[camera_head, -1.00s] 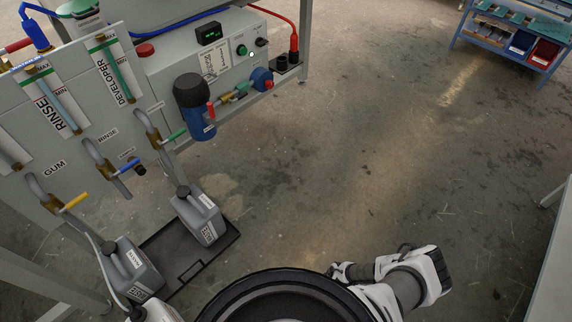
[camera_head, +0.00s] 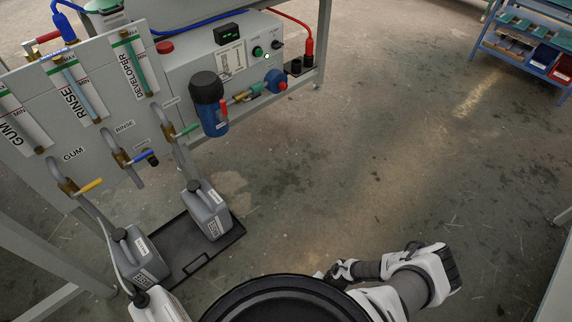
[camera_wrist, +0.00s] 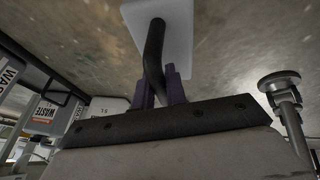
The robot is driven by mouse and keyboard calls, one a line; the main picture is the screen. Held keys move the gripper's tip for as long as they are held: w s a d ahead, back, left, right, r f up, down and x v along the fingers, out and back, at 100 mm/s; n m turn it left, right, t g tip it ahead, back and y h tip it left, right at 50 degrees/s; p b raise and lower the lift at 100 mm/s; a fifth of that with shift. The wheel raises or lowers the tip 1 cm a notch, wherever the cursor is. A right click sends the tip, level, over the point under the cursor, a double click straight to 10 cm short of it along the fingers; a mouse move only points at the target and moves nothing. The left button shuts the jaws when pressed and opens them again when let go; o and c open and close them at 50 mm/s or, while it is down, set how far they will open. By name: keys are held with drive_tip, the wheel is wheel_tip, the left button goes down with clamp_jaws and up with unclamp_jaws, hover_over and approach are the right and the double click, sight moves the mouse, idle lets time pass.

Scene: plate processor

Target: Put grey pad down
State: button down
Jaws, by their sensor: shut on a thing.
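In the wrist view my gripper (camera_wrist: 161,92) has its two purple fingers shut on the black bent handle (camera_wrist: 154,55) of the grey pad. The pad (camera_wrist: 176,28) is a pale grey square plate at the top of that view, with the handle rising from its middle. It appears against the floor; I cannot tell its height above it. In the head view my arm shows at the bottom right, and neither the gripper's fingers nor the pad can be made out there.
The plate processor (camera_head: 185,75) stands at the left with valves and hoses. Grey canisters (camera_head: 207,212) stand in and beside a black tray (camera_head: 190,262) on the floor. A blue shelf cart (camera_head: 520,62) is at the far right. The middle floor is clear. A metal leg (camera_wrist: 287,105) shows in the wrist view.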

drive_tip(key=shift+s+r, duration=0.3)
drive_tip(key=shift+s, duration=0.2)
